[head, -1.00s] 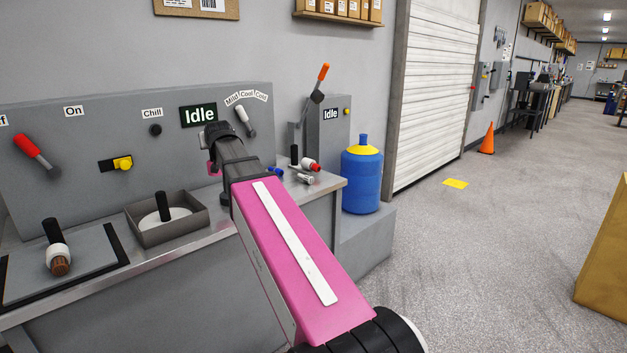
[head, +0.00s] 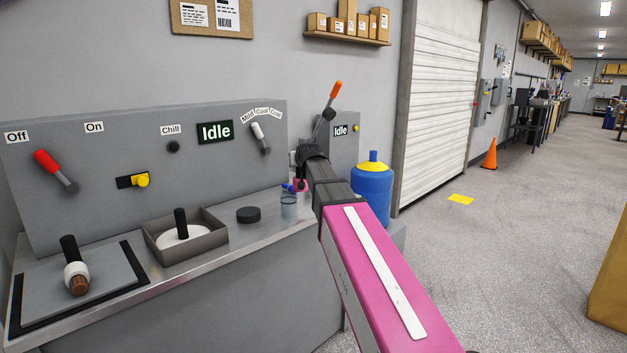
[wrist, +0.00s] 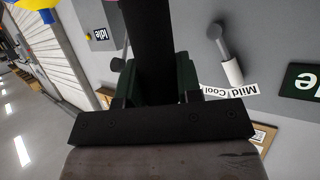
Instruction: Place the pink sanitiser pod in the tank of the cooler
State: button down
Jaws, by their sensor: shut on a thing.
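My gripper (wrist: 160,90) is shut on a dark, bar-like thing (wrist: 148,38) in the wrist view; what it is I cannot tell. In the head view my gripper (head: 301,172) is over the right end of the grey bench. A small pink patch (head: 300,185) shows there; whether it is the sanitiser pod or part of my arm is unclear. No pink pod is plain elsewhere. The cooler appears to be the bench unit with the Chill label (head: 170,130) and the Mild-Cool-Cold lever (head: 260,138). I cannot make out its tank for certain.
An open grey box (head: 212,243) holds a white disc with a black post. A black disc (head: 248,215) and a clear bottle (head: 289,207) stand on the bench. A blue container with a yellow top (head: 372,190) stands behind my arm. Open floor lies at right.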

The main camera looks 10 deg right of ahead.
jog(key=w+d+f, duration=0.2)
jog(key=d+f, duration=0.2)
jog(key=f, duration=0.3)
jog(key=shift+w+d, duration=0.2)
jog(key=shift+w, duration=0.05)
jog(key=shift+f, duration=0.2)
jog(key=c, duration=0.8)
grip_release()
